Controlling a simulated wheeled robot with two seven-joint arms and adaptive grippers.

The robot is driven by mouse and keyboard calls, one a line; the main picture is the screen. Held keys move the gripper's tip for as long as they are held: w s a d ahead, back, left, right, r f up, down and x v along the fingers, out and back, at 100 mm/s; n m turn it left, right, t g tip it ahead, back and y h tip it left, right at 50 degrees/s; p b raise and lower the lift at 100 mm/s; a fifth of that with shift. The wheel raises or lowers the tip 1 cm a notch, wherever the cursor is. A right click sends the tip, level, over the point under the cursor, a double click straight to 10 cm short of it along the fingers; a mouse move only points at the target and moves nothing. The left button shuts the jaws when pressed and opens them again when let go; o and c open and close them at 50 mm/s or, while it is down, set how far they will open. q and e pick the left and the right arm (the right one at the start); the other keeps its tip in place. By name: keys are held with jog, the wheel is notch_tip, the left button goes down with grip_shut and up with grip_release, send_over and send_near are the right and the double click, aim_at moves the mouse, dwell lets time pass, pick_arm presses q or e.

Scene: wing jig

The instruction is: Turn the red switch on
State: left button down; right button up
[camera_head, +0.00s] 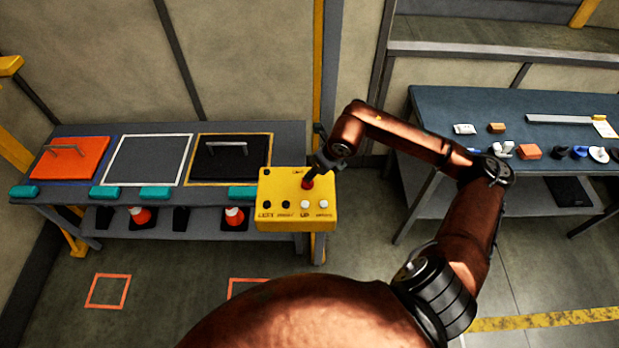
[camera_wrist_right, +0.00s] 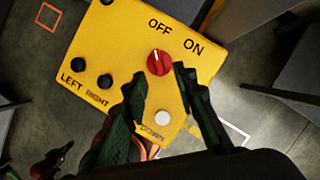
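The red switch (camera_wrist_right: 158,62) is a round knob on a yellow control box (camera_head: 275,222). Its white mark points roughly at the OFF label, with ON to the right of that. In the head view the red switch (camera_head: 307,184) is partly covered by my right gripper (camera_head: 314,174), which comes in from the upper right. In the wrist view the right gripper (camera_wrist_right: 160,80) is open, with one finger on each side just below the knob. I cannot tell whether the fingers touch it. A small dark copper shape at the lower left of the wrist view may be my left arm; its fingers are unclear.
Black and white buttons (camera_head: 305,204) line the box's front. A grey bench (camera_head: 290,140) behind it holds an orange panel (camera_head: 70,160) and a black panel (camera_head: 230,160). A blue-topped table (camera_head: 440,100) with small parts stands at the right. My right arm crosses the middle.

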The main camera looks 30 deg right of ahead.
jog(key=shift+p+x, duration=0.5)
jog(key=shift+x, duration=2.5)
jog(key=shift+a, duration=0.1)
jog(key=shift+c, duration=0.2)
grip_shut()
